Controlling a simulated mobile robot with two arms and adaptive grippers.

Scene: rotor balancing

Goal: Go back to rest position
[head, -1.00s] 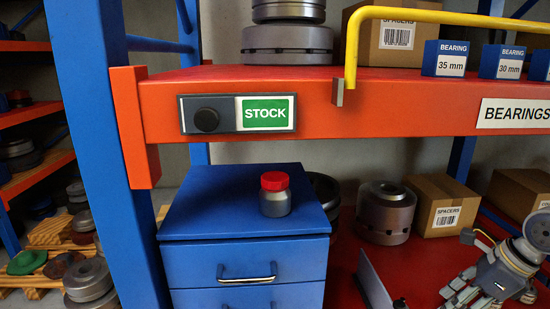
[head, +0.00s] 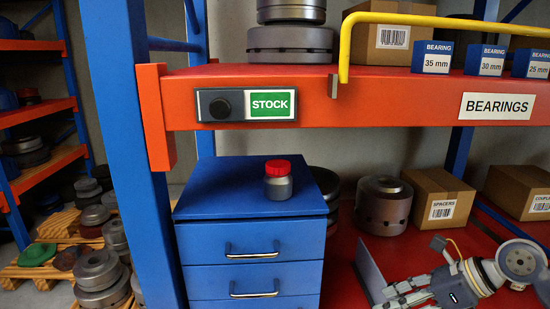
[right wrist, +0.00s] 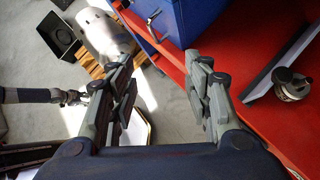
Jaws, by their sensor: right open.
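My right gripper (head: 385,299) is at the lower right of the head view, in front of the red lower shelf, with its fingers pointing left. In the right wrist view its two fingers (right wrist: 165,75) are spread apart with nothing between them. Grey floor and part of the shelving show past them. A small grey jar with a red cap (head: 278,181) stands upright on the blue drawer cabinet (head: 210,200), apart from my right gripper.
The orange upper shelf beam (head: 400,98) and blue upright (head: 128,130) frame the area. A yellow bar (head: 345,45) juts above the beam. A dark tilted plate (head: 370,270), a metal hub (head: 383,206) and cardboard boxes (head: 437,198) are near my right arm.

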